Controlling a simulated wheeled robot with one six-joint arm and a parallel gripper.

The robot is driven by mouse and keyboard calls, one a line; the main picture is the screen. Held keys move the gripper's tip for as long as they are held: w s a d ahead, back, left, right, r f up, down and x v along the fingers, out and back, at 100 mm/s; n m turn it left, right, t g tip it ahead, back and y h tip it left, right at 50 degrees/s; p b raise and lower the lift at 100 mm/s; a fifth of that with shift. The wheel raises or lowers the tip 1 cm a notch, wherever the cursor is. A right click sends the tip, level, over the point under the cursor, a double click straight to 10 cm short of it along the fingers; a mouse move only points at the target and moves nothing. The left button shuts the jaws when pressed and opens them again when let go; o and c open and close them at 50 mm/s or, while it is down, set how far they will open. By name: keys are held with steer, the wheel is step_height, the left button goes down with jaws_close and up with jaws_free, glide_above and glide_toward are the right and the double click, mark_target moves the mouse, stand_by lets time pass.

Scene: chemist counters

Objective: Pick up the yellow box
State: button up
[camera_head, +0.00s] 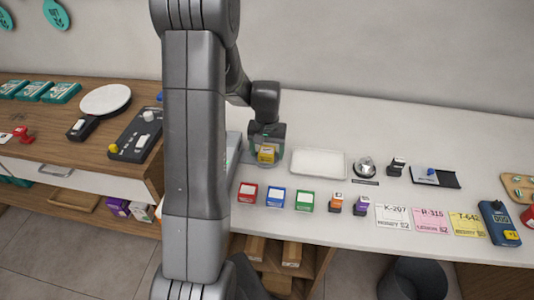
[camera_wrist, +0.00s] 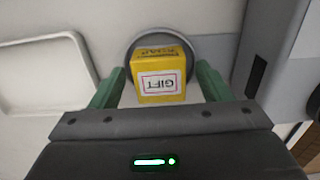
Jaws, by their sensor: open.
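The yellow box (camera_head: 266,154) stands on the white counter, to the left of the white tray. In the wrist view the yellow box (camera_wrist: 160,74) shows a white label reading "GIFT" upside down, and a round grey dish or plate (camera_wrist: 197,46) shows around and behind it. My gripper (camera_head: 265,150) is at the box. In the wrist view its green fingers (camera_wrist: 160,85) stand apart, one on each side of the box, with a gap visible on the right.
A white tray (camera_head: 318,163) lies just right of the box. Red (camera_head: 248,192), blue (camera_head: 275,197) and green (camera_head: 305,201) boxes stand in front. A silver bell (camera_head: 365,167) and price cards (camera_head: 430,220) lie further right. A wooden counter (camera_head: 60,130) is at the left.

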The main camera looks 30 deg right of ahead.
steer(key=c, duration=1.2)
